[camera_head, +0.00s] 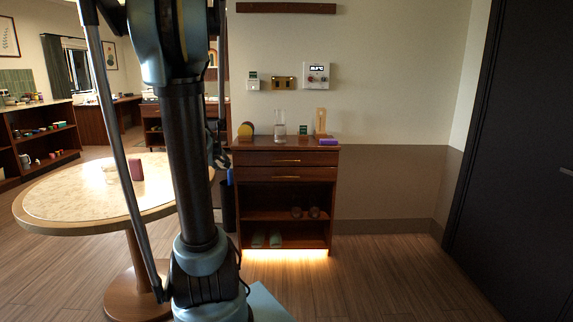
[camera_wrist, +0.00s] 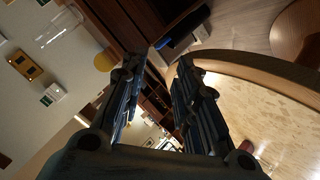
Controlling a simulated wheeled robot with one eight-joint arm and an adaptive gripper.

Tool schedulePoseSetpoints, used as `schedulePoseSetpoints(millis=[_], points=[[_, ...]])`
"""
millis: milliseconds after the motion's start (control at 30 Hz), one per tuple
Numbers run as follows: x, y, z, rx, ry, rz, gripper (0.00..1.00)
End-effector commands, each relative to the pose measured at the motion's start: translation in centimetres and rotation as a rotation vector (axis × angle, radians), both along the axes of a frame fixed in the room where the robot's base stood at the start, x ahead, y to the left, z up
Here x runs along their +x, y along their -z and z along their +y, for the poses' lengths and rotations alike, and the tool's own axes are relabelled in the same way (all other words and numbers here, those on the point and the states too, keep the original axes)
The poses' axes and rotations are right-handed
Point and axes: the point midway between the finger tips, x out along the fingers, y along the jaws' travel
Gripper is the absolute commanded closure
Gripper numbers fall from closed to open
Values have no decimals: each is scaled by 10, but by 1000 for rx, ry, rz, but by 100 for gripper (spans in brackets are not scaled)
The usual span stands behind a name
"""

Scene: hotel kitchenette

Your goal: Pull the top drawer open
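The top drawer (camera_head: 286,159) is in a dark brown wooden cabinet by the wall in the head view. It has a thin brass handle (camera_head: 286,162) and looks shut, flush above a second drawer (camera_head: 286,174) that also looks shut. My gripper (camera_wrist: 168,63) shows in the wrist view with its two dark fingers spread and nothing between them. Part of the dark wooden cabinet (camera_wrist: 118,22) shows beyond the fingertips there, tilted. The gripper is apart from the drawer.
A round table (camera_head: 60,205) stands at the left, close to my arm. A glass vase (camera_head: 280,127), a yellow disc (camera_head: 245,131) and a purple item (camera_head: 328,142) are on the cabinet. Open shelves are below the drawers. Floor before the cabinet's right side is clear; a dark door (camera_head: 520,160) is at the right.

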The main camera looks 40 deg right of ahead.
Motion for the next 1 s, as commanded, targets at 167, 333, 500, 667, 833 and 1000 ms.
schedulePoseSetpoints(millis=[167, 333, 500, 667, 833, 1000], points=[[32, -4, -52, -113, 0, -43, 71], [56, -4, -99, -222, -8, -76, 71], [75, 0, -145, -333, -19, -100, 71], [88, 9, -187, -438, -32, -116, 71], [96, 24, -229, -549, -50, -125, 71], [98, 44, -268, -656, -72, -130, 71]])
